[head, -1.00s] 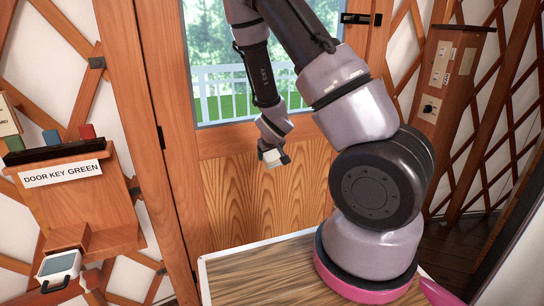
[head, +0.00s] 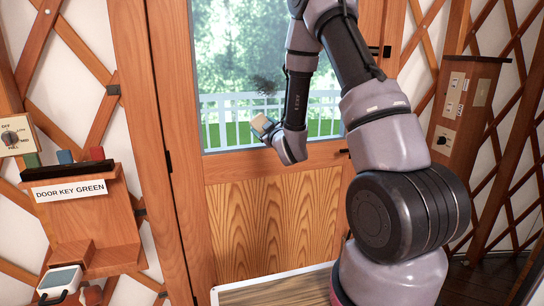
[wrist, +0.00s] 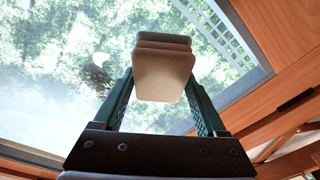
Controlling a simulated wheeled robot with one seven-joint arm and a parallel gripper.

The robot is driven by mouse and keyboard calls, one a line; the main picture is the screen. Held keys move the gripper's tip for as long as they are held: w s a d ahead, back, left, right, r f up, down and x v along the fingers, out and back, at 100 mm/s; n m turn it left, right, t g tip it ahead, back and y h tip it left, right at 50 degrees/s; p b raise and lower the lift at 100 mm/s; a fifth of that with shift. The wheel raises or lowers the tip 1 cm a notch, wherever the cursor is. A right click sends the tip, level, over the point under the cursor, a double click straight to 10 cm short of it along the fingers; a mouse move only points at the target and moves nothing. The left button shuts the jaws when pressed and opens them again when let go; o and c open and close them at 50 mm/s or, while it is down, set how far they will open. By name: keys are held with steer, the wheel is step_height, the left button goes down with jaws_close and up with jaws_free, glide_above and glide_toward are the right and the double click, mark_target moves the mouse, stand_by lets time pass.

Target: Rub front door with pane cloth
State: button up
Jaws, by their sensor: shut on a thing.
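The front door (head: 275,225) is wooden with a large glass pane (head: 235,60) in its upper part and a grained panel below. A dark smudge (head: 264,86) shows on the pane; a dark patch also shows on the glass in the wrist view (wrist: 97,78). My gripper (head: 267,128) is in front of the lower pane, below the smudge. It is shut on the pane cloth (wrist: 163,75), a thick folded beige pad; the cloth also shows small in the head view (head: 259,122). I cannot tell whether the cloth touches the glass.
A wooden shelf (head: 105,215) labelled "DOOR KEY GREEN" hangs on the left, with coloured blocks on top and a white-topped item (head: 60,280) below. A switch panel (head: 455,110) is on the right. A black door handle (head: 344,151) sits at the door's right edge.

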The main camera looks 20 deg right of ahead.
steer(key=s+a+r+n+t+y, duration=0.2)
steer(key=a+r+y, duration=0.15)
steer(key=r, duration=0.65)
steer(key=shift+w+f, duration=0.2)
steer(key=shift+w, duration=2.65)
steer(key=shift+w, duration=0.9)
steer(key=shift+d, duration=1.9)
steer(key=shift+w+d, duration=0.5)
steer(key=shift+d, duration=5.25)
steer(key=shift+s+a+r, duration=0.1)
steer(key=shift+a+r, duration=0.2)
steer(key=shift+a, duration=0.35)
steer(key=shift+s+a+r, duration=0.1)
steer(key=shift+a+r, duration=0.25)
steer(key=shift+a, duration=0.35)
steer(key=shift+s+a+r, duration=0.1)
steer(key=shift+a+r, duration=0.2)
steer(key=shift+a, duration=2.35)
